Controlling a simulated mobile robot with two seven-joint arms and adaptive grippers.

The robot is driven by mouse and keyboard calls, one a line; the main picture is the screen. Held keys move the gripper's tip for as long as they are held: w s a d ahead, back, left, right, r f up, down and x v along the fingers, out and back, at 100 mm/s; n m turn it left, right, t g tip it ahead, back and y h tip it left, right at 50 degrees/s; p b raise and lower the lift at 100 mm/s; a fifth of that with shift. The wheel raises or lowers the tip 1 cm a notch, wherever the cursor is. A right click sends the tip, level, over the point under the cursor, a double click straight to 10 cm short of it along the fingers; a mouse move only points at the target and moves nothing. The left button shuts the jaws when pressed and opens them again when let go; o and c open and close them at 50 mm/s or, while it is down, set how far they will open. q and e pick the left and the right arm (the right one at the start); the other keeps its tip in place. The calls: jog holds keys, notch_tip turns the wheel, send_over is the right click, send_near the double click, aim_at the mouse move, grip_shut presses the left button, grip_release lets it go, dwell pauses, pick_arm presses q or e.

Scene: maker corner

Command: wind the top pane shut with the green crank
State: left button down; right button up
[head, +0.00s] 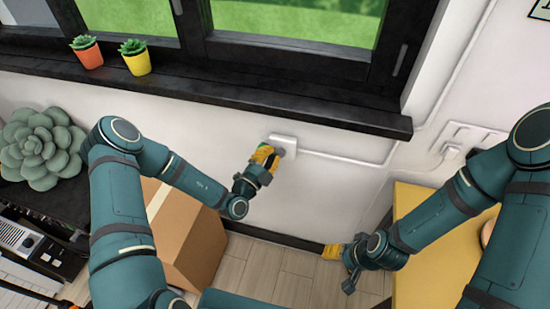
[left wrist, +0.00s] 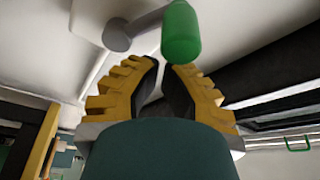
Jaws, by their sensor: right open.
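The green crank handle (left wrist: 181,35) sits on a grey crank arm (left wrist: 130,33) in the left wrist view. The crank's white wall box (head: 284,143) is below the window sill in the head view. My left gripper (head: 263,156) is up at the crank and largely hides the handle there. In the left wrist view its yellow fingertips (left wrist: 164,66) are a narrow gap apart, right by the handle's end, with nothing seen gripped. My right gripper (head: 334,252) is open, low near the floor. The window (head: 290,20) shows only its lower part; the top pane's position cannot be told.
Two potted plants, orange (head: 88,52) and yellow (head: 136,58), stand on the dark sill (head: 230,92). A cardboard box (head: 185,235) stands below my left arm. A yellow surface (head: 418,215) is at the right. The wall around the crank is mostly clear.

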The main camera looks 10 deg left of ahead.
pick_arm(q)
jog(key=shift+a+f, duration=0.2)
jog(key=shift+a, duration=0.15)
jog(key=shift+a+f+n+t, duration=0.3)
jog(key=shift+n+t, duration=0.1)
jog(key=shift+n, duration=0.6)
jog(key=f+n+y, duration=0.1)
jog(key=n+y, duration=0.1)
jog(key=n, duration=0.3)
jog(key=f+n+t+y+b, duration=0.1)
jog(key=f+n+y, duration=0.1)
jog(key=n, duration=0.2)
jog(key=a+f+n+t+y+b, duration=0.1)
jog(key=n+y, duration=0.1)
jog(key=n, duration=0.3)
jog(key=shift+f+n, duration=0.15)
jog(key=shift+n, duration=0.15)
jog(key=shift+f, duration=0.15)
